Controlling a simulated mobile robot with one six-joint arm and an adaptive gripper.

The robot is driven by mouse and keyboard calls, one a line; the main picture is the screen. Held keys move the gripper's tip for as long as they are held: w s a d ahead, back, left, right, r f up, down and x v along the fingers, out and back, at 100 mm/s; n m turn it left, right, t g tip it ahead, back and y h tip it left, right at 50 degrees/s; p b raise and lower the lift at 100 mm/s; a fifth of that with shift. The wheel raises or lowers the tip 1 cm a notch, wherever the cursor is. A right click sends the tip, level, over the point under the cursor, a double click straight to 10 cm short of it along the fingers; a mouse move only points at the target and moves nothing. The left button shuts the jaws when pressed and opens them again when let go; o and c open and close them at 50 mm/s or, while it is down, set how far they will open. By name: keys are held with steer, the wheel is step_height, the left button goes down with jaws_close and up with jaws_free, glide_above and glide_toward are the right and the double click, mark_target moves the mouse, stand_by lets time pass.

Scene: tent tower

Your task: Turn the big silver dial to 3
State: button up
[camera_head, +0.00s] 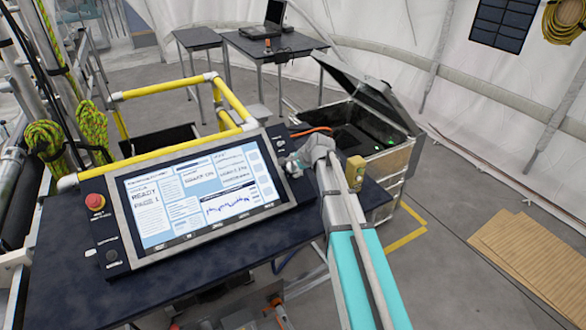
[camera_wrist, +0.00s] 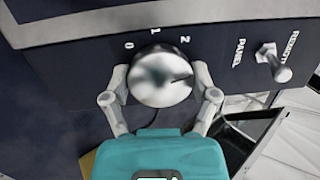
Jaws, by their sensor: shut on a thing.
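The big silver dial (camera_wrist: 158,68) sits on the dark panel face in the wrist view. The marks 0, 1 and 2 show along its upper side; no 3 can be seen. A thin dark line on the dial's face runs toward the right, beyond the 2. My gripper (camera_wrist: 160,79) is shut on the dial, one finger on its left side and one on its right. In the head view my gripper (camera_head: 304,156) is at the right end of the console (camera_head: 200,195), and the dial cannot be made out there.
A toggle switch (camera_wrist: 273,62) marked PANEL and REMOTE stands right of the dial. The console has a lit screen (camera_head: 205,195) and a red button (camera_head: 95,201). An open case (camera_head: 372,130) stands behind my arm. Yellow rails (camera_head: 165,88) lie behind the console.

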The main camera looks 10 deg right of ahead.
steer(key=shift+s+f+m, duration=0.1)
steer(key=shift+m, duration=1.3)
steer(key=shift+t, duration=0.3)
steer(key=o, duration=1)
steer(key=shift+d, duration=0.1)
